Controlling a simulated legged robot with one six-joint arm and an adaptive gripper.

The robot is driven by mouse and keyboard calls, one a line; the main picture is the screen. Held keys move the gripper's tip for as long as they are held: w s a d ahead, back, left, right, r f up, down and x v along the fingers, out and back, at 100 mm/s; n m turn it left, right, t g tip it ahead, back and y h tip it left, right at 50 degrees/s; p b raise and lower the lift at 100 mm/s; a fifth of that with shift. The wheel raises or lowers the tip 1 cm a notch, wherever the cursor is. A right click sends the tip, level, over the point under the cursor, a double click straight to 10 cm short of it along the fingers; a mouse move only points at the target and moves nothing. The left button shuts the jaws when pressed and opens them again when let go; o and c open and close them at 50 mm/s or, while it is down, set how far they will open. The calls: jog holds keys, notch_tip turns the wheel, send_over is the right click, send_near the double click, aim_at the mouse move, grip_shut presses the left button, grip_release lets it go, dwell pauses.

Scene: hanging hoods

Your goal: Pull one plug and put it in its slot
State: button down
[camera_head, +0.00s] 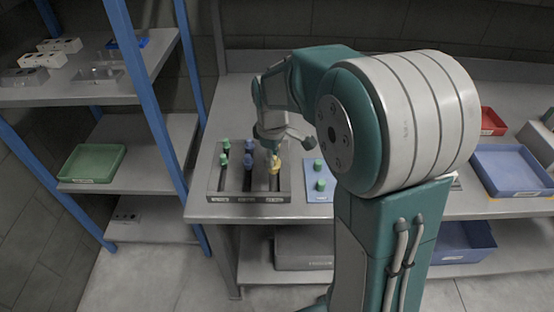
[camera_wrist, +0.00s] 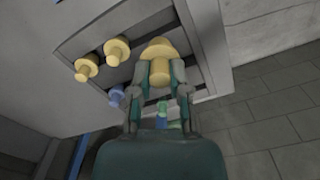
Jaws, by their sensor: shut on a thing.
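A grey board (camera_head: 236,197) with three dark slot rows lies on the bench. Green plugs (camera_head: 224,158) stand at its left row, blue plugs (camera_head: 249,160) at the middle and yellow ones (camera_head: 274,168) at the right. My gripper (camera_head: 270,148) is over the right row. In the wrist view my gripper (camera_wrist: 160,70) is shut on a yellow plug (camera_wrist: 158,49), one finger on each side. Two other yellow plugs (camera_wrist: 87,67) (camera_wrist: 116,50) are to its left. I cannot tell whether the held plug still touches the board.
A blue plate (camera_head: 319,190) with two green plugs (camera_head: 319,166) lies right of the board. A blue tray (camera_head: 512,170) and a red bin (camera_head: 490,122) are farther right. A shelf with a green tray (camera_head: 92,163) stands left.

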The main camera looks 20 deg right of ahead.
aim_at(270, 170)
jog(key=shift+w+a+f, duration=0.15)
jog(key=shift+d+f, duration=0.65)
jog(key=shift+d, duration=0.3)
jog(key=shift+f, duration=0.4)
jog(key=shift+a+f, duration=1.1)
jog(key=shift+f, duration=0.05)
jog(key=shift+d+f, duration=0.15)
jog(key=shift+d, duration=0.65)
jog(key=shift+a, duration=0.55)
jog(key=shift+d, duration=0.35)
jog(key=shift+a, duration=0.35)
jog(key=shift+d, duration=0.1)
